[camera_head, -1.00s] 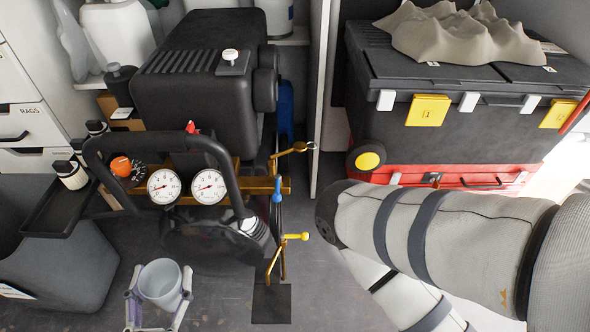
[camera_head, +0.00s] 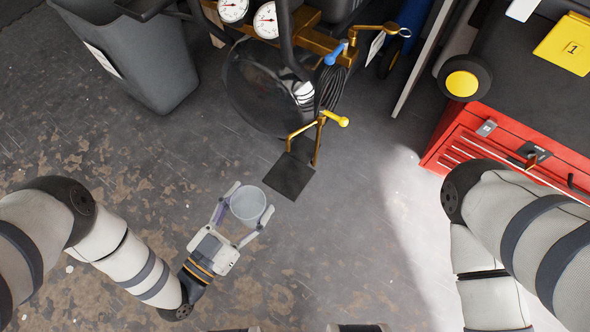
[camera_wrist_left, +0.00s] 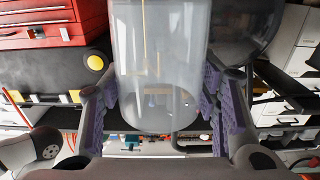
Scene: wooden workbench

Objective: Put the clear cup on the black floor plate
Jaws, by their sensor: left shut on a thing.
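The clear cup (camera_head: 248,203) is a translucent, pale tumbler. My left gripper (camera_head: 251,198) is shut on it, with a finger on either side. The cup looks upright from above, with its round rim showing. In the left wrist view the cup (camera_wrist_left: 155,60) fills the middle between the purple-padded fingers. The black floor plate (camera_head: 289,177) is a dark square on the grey floor, just up and right of the cup in the head view. The cup is beside the plate in that picture; its height above the floor is hard to tell. My right gripper is outside the frame.
A compressor with gauges (camera_head: 265,20) and a dark round tank (camera_head: 260,90) stands beyond the plate. Its yellow-handled valve (camera_head: 330,119) rises at the plate's far edge. A grey bin (camera_head: 140,60) is upper left, a red tool chest (camera_head: 500,150) right. The near floor is clear.

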